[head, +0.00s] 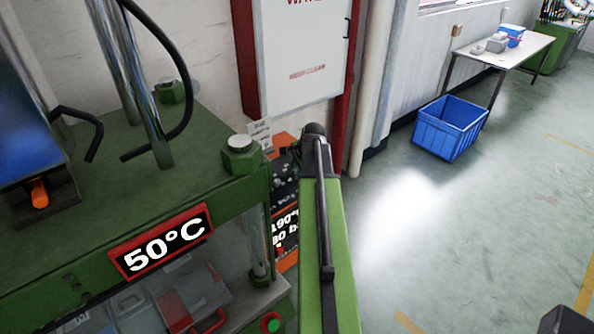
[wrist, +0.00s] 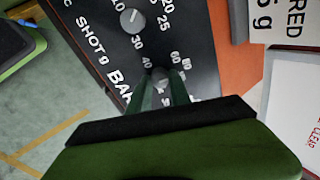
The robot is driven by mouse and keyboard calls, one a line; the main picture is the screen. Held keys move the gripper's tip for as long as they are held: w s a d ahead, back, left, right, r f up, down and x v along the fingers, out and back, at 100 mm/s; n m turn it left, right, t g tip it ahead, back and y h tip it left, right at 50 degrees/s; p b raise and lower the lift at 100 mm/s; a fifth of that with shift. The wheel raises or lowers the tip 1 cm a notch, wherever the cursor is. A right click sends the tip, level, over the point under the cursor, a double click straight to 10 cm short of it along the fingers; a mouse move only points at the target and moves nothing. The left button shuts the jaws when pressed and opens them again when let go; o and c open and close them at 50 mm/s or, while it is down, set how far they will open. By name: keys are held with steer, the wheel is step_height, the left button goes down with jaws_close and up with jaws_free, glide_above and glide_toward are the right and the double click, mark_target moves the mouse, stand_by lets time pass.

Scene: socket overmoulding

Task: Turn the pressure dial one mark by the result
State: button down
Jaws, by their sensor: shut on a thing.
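The black dial panel (wrist: 185,45) fills the upper middle of the wrist view, with white print. The pressure dial (wrist: 161,74), a small grey knob by the word BAR, sits among numbers such as 40, 60 and 80. My gripper (wrist: 162,88) is shut on this dial, its green fingers on either side and hiding part of it and its scale. Its exact setting cannot be read. A second round dial (wrist: 132,19), by the words SHOT g, is above and apart from the fingers. In the head view the panel (head: 284,215) is partly hidden behind my arm.
In the wrist view a white card (wrist: 278,22) and a white board (wrist: 296,95) are on the right. In the head view a green press with a 50°C display (head: 160,243) stands left. A blue crate (head: 448,128) is on the clear floor right.

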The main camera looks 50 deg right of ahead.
steer(key=shift+a+n, duration=0.1)
steer(key=shift+n, duration=1)
steer(key=n, duration=0.5)
steer(key=shift+s+f+t+b, duration=0.1)
steer(key=shift+t+b, duration=0.2)
steer(key=shift+n, duration=0.4)
steer(key=c, duration=1.2)
jaws_free()
